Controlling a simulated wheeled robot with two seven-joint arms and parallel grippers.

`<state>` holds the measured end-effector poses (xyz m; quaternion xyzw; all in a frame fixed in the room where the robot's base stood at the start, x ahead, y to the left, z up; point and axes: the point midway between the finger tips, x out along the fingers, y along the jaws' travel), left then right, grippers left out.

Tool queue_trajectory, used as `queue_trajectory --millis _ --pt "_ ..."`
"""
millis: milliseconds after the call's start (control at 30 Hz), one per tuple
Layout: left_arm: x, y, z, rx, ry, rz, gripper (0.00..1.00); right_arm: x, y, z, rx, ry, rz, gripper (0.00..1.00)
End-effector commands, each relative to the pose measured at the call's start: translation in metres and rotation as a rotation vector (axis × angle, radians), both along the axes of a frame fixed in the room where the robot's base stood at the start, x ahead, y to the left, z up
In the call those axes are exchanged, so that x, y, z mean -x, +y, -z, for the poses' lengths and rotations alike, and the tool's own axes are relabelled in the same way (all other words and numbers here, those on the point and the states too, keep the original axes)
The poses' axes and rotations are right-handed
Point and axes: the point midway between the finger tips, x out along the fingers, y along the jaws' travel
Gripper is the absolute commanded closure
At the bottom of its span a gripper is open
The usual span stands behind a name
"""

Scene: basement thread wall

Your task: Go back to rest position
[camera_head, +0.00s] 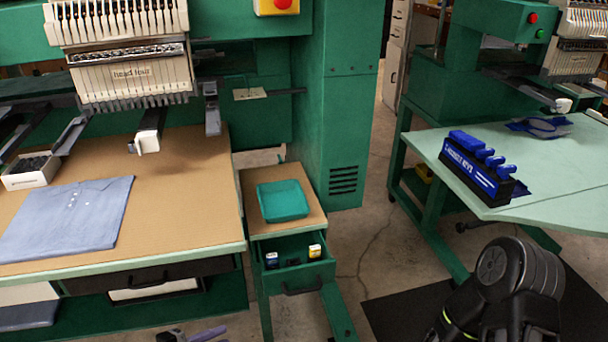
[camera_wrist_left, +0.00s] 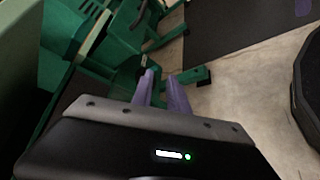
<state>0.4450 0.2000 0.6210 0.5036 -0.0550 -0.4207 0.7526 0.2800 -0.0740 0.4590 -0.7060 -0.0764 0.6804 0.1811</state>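My left gripper (camera_head: 195,334) shows at the bottom edge of the head view, low in front of the green bench, with only part of it in frame. In the left wrist view its two purple fingers (camera_wrist_left: 161,74) stand a little apart with nothing between them, and it touches nothing that I can see. My right arm (camera_head: 515,285) is a black, folded shape at the lower right of the head view. My right gripper is not in view.
A work table (camera_head: 190,200) holds a folded blue shirt (camera_head: 65,218). A pale green table (camera_head: 560,150) with a blue-black rack (camera_head: 475,172) is at right. Concrete floor lies between.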

Motion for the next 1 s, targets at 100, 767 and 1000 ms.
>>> queue_trajectory --millis 100,767,1000 --pt "0.012 -0.019 0.023 -0.046 0.062 0.014 0.8 0.0 0.0 -0.008 0.0 0.001 0.0 1.0" --pt "0.16 -0.108 0.088 -0.669 0.212 0.582 0.8 0.0 0.001 -0.082 -0.001 0.001 0.001 1.0" --pt "0.173 -0.103 0.063 -0.907 0.098 0.839 0.8 0.0 0.001 -0.109 -0.001 0.001 0.001 1.0"
